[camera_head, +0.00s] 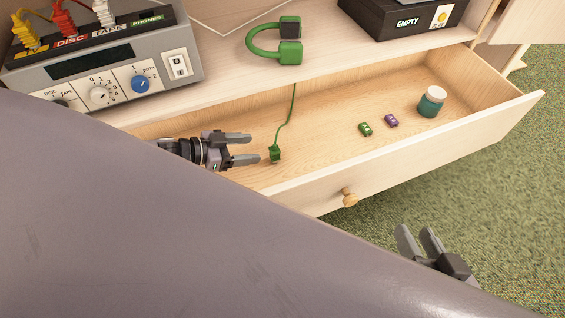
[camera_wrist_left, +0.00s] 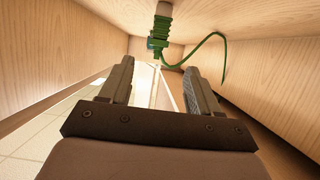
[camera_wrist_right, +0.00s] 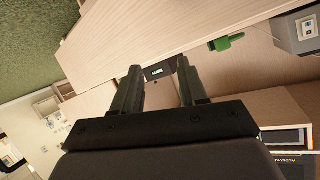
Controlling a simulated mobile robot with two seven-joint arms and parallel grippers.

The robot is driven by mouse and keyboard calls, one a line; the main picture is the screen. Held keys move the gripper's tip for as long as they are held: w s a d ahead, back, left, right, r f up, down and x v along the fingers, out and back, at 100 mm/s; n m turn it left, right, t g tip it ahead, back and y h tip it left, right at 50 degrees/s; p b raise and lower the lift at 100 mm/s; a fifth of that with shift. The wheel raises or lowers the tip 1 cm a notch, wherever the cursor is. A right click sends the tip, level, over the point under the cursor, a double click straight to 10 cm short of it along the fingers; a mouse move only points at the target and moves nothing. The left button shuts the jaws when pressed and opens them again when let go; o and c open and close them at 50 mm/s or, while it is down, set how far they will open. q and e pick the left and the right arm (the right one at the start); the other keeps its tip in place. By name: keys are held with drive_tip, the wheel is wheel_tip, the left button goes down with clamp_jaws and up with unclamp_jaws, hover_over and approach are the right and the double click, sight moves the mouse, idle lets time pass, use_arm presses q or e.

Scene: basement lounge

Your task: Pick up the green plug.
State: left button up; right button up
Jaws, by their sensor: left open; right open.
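The green plug (camera_head: 274,153) is in the open drawer (camera_head: 330,155), on its left part, with a green cord rising from it toward the shelf edge. My left gripper (camera_head: 252,149) is open and empty inside the drawer, just left of the plug, its fingers pointing at it. In the left wrist view the ribbed green plug (camera_wrist_left: 158,38) lies ahead of the open fingertips (camera_wrist_left: 159,67), a little beyond them. My right gripper (camera_head: 416,232) is open and empty, outside the drawer in front of its face; its fingers also show in the right wrist view (camera_wrist_right: 158,68).
The drawer also holds a green toy car (camera_head: 365,129), a purple toy car (camera_head: 391,121) and a white-lidded jar (camera_head: 431,102). A large grey surface (camera_head: 170,220) fills the lower left.

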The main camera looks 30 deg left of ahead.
sight(272, 150)
use_arm(q)
drive_tip(key=b+x, duration=0.1)
drive_tip(key=x, duration=0.2)
drive_tip(key=f+b+x, duration=0.1)
drive_tip(key=b+x, duration=0.1)
drive_tip(key=x, duration=0.1)
drive_tip(key=shift+s+d, duration=0.1)
drive_tip(key=shift+s, duration=0.05)
drive_tip(key=shift+w+d+f, duration=0.15)
drive_tip(key=shift+w+d, duration=0.15)
use_arm(e)
drive_tip(key=shift+w+a+f+y, duration=0.15)
drive_tip(key=shift+a+f+y, duration=0.15)
drive_tip(key=shift+a+y, duration=0.3)
use_arm(q)
clamp_jaws()
